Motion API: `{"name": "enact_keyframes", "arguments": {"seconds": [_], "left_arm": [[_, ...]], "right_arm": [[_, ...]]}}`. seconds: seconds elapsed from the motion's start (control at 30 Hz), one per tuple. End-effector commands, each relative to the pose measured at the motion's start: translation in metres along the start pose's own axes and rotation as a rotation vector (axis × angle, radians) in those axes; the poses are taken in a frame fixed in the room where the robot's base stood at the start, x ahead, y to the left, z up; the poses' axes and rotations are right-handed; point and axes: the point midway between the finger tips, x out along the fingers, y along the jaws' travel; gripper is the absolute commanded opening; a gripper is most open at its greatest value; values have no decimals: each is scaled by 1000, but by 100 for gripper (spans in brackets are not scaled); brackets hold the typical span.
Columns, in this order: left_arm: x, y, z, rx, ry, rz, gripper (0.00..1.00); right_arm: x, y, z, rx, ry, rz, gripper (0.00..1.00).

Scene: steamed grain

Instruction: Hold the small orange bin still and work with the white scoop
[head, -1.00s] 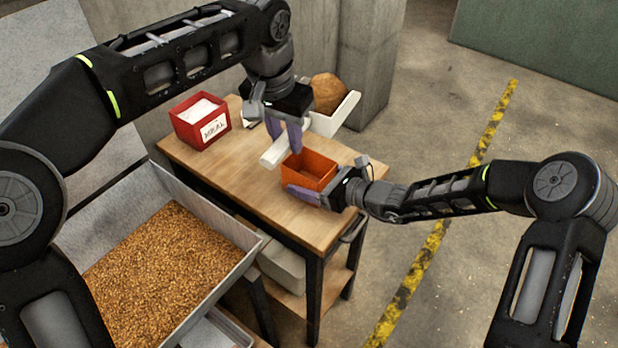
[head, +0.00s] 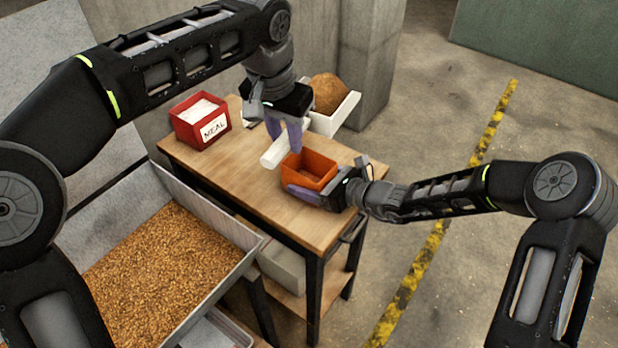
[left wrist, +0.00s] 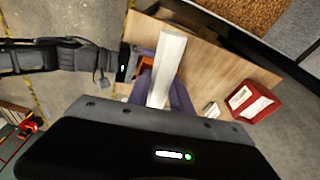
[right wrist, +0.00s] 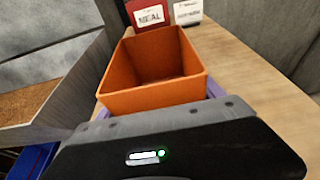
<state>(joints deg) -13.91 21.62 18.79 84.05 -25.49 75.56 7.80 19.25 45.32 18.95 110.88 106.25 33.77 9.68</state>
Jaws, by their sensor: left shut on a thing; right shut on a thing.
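The small orange bin (head: 323,180) stands near the right front part of the wooden table. Its inside looks empty in the right wrist view (right wrist: 137,104). My right gripper (head: 310,191) is shut on the bin's near wall, its fingers low beside it. The white scoop's handle (head: 272,157) is between the fingers of my left gripper (head: 285,135), shut on it; it also shows in the left wrist view (left wrist: 169,55). The handle's end is close to the bin's left side.
A red box (head: 190,134) labelled "MEAL" with white contents stands at the table's back left. A large metal trough of grain (head: 172,262) is at the left front. A concrete pillar (head: 366,65) rises behind the table. Bare tabletop (head: 235,175) lies left of the bin.

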Motion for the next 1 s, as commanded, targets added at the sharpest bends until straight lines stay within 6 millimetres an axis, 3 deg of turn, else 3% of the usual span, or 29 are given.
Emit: {"name": "enact_keyframes", "arguments": {"seconds": [0.47,0.57,0.77,1.0], "left_arm": [[0,-2,-1,-4,1,-2,0],[4,-18,2,-44,-2,-9,0],[17,-75,16,-105,-4,-21,0],[18,-156,48,113,-8,23,0]], "right_arm": [[0,0,0,0,0,-1,20],[0,0,0,0,0,-1,20],[0,0,0,0,0,0,20],[0,0,0,0,0,0,20]]}}
